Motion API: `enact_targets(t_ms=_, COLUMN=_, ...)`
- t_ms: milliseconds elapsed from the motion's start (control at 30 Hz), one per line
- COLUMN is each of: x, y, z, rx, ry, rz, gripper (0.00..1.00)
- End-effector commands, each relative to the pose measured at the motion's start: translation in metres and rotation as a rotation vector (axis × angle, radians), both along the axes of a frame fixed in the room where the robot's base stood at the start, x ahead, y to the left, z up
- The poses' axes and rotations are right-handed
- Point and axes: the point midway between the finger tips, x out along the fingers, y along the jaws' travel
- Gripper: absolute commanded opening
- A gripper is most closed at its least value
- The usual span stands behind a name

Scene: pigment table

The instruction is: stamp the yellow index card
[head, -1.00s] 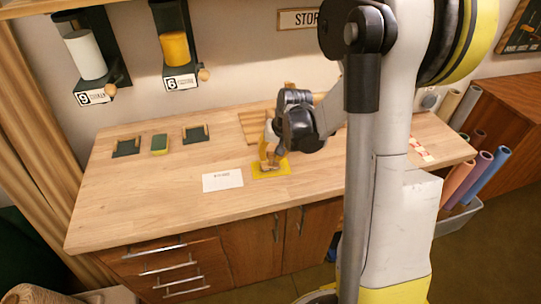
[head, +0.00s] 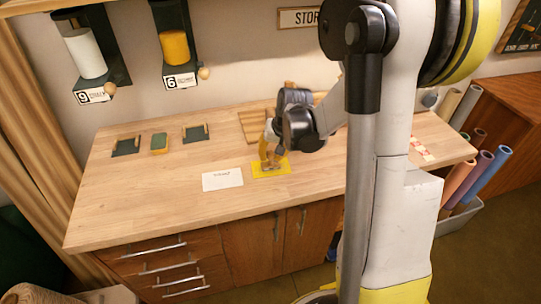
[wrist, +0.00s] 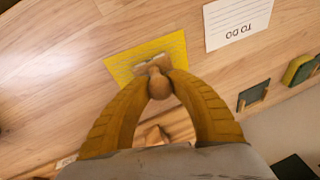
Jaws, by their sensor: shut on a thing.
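The yellow index card (head: 281,170) lies flat on the wooden table, just right of the white card; it also shows in the wrist view (wrist: 122,67), with faint lines on it. My gripper (wrist: 160,74) is shut on a stamp with a round wooden knob (wrist: 159,87). In the head view my gripper (head: 268,161) is over the card's upper part. The stamp's underside is hidden, and I cannot tell whether it touches the card.
A white "TO DO" card (head: 222,180) lies beside the yellow card. A green-and-yellow sponge-like block (head: 159,143) sits between two dark holders (head: 127,146) (head: 196,134) at the back left. A slatted wooden board (head: 254,126) lies behind my gripper. The front left tabletop is clear.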

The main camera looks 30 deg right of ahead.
Motion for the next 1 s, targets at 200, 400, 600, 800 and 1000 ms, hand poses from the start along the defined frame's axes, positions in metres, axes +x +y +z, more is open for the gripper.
enact_targets(t_ms=200, x=0.0, y=0.0, z=0.0, rx=0.0, ry=0.001, rz=0.0, gripper=0.01)
enact_targets(t_ms=400, x=0.0, y=0.0, z=0.0, rx=0.0, ry=0.0, rz=0.0, gripper=0.01)
enact_targets(t_ms=600, x=0.0, y=0.0, z=0.01, rx=0.0, ry=0.0, rz=0.0, gripper=0.0)
enact_targets(t_ms=800, x=0.0, y=0.0, z=0.028, rx=0.0, ry=0.0, rz=0.0, gripper=0.0)
enact_targets(t_ms=1000, x=0.0, y=0.0, z=0.046, rx=0.0, ry=0.0, rz=0.0, gripper=0.0)
